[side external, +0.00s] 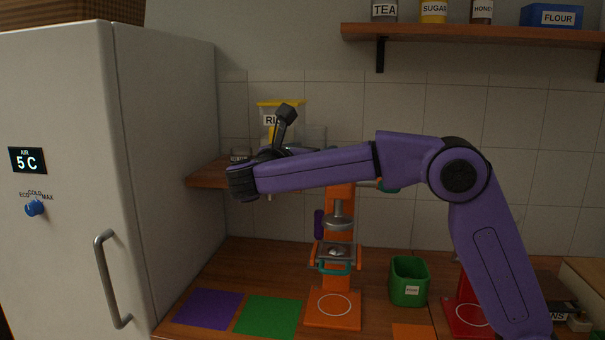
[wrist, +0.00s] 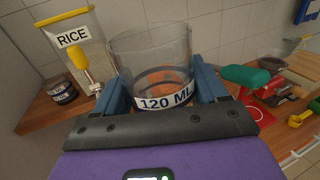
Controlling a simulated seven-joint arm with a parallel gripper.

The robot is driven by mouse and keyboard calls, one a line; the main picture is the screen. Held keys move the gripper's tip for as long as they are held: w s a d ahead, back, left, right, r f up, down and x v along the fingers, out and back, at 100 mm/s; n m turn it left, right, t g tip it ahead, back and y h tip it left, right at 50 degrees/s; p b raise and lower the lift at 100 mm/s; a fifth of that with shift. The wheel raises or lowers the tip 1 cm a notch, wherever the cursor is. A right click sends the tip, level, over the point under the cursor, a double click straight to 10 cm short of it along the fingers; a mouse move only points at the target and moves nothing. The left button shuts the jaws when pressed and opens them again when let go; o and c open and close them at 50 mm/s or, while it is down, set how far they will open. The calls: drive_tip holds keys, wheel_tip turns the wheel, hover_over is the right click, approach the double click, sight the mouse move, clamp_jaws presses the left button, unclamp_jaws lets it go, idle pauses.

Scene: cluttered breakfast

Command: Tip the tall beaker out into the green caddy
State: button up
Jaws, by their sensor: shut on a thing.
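In the wrist view my gripper (wrist: 155,75) is shut on a clear glass beaker (wrist: 150,44) with a 120 ML label, its blue fingers on either side. Dark and orange shapes show through the glass; I cannot tell whether they are contents or things behind. In the side view my forearm largely hides the gripper and beaker, so the beaker's tilt is unclear there. The green caddy (side external: 408,283) stands upright on the counter, right of the orange machine and below my forearm. I cannot make the caddy out in the wrist view.
An orange machine (side external: 333,307) with a teal handle (wrist: 245,76) stands left of the caddy. Purple (side external: 208,307) and green (side external: 268,316) mats lie at front left. The fridge (side external: 165,130) bounds the left.

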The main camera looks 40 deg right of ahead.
drive_tip(key=d+r+n+t+y, duration=0.2)
drive_tip(key=d+t, duration=0.1)
drive_tip(key=d, duration=1.4)
drive_tip(key=s+d+f+n+t+y, duration=0.1)
drive_tip(key=s+d, duration=0.2)
drive_tip(key=d, duration=0.3)
drive_tip(key=s+d+f+n+t+y, duration=0.1)
drive_tip(key=s+d+y, duration=0.15)
drive_tip(key=d, duration=0.45)
wheel_tip(320, 180, down, 27)
drive_tip(key=shift+s+r+g+h, duration=0.2)
drive_tip(key=shift+s+g+h, duration=0.1)
drive_tip(key=shift+h, duration=0.05)
drive_tip(key=shift+a, duration=0.15)
